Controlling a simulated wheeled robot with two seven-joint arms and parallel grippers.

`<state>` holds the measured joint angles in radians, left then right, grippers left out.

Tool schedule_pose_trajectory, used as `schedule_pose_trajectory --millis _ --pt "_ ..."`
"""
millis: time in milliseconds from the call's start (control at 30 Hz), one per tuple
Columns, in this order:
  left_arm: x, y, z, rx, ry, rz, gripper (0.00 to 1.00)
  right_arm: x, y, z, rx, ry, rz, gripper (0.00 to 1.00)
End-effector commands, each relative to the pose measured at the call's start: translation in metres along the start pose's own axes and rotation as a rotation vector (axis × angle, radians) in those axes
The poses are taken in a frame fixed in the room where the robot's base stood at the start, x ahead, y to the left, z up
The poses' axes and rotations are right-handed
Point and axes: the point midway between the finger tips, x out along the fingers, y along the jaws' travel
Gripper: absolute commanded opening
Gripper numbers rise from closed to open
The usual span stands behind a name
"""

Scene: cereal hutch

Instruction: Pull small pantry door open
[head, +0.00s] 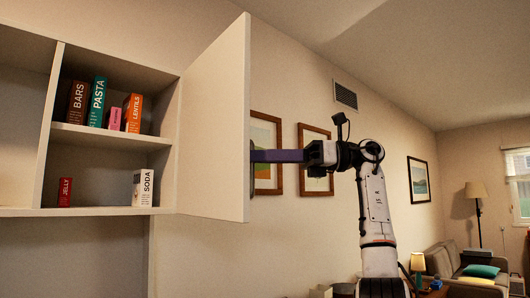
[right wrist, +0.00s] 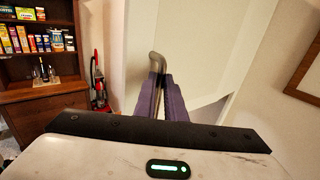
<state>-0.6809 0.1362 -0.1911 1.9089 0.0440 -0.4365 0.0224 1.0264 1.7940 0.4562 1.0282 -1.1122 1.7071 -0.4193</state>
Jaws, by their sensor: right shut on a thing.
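The small pantry door (head: 215,125) is a pale panel standing wide open at the right side of the wall cabinet (head: 110,212) in the head view. Its handle (right wrist: 157,60) is a curved metal bar on the outer face, seen in the right wrist view; in the head view it is mostly hidden at the door's edge. My right gripper (head: 256,156) reaches in from the right with long purple fingers. In the right wrist view the gripper (right wrist: 162,82) is shut on the handle. My left gripper is not in view.
The open cabinet holds boxes of pasta (head: 97,102), lentils (head: 132,113), bars (head: 77,102), soda (head: 142,188) and jelly (head: 65,191). Framed pictures (head: 420,180) hang on the wall. A red vacuum (right wrist: 98,82) stands beside a brown hutch (right wrist: 45,98).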

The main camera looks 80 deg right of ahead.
Motion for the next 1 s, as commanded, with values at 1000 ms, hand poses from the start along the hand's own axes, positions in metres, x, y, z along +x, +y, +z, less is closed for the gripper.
schedule_pose_trajectory --millis 1000 --pt "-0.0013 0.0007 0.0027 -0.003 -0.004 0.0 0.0 0.0005 -0.005 0.0018 0.007 -0.01 -0.015 0.29"
